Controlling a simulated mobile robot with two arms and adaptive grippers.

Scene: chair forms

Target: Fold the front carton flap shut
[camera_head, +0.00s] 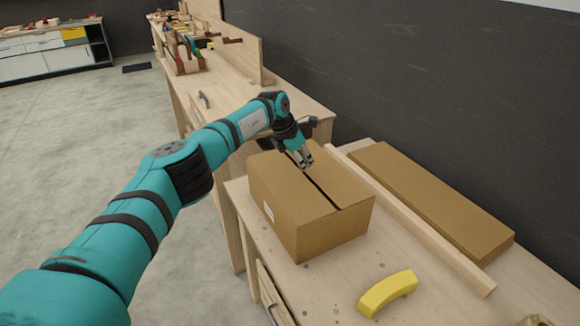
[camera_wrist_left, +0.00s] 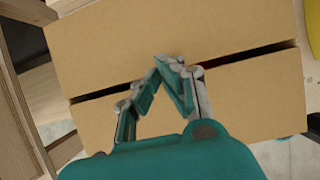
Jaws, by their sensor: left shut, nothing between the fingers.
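A brown cardboard carton (camera_head: 312,224) stands on the wooden workbench, with a white label on its left side. Its two long top flaps lie nearly flat, with a dark narrow gap between them. My left gripper (camera_head: 305,161) is shut and empty, its fingertips low over the far part of the carton top near the gap. In the left wrist view the gripper (camera_wrist_left: 166,66) reaches over the gap onto the flap (camera_wrist_left: 180,35) beyond it. I cannot tell whether the fingertips touch the flap. My right gripper is not in view.
A yellow curved block (camera_head: 387,292) lies on the bench (camera_head: 330,290) in front of the carton. A long wooden strip (camera_head: 430,240) and a flat brown carton (camera_head: 435,200) lie to the right by the dark wall. Another bench with tools stands behind.

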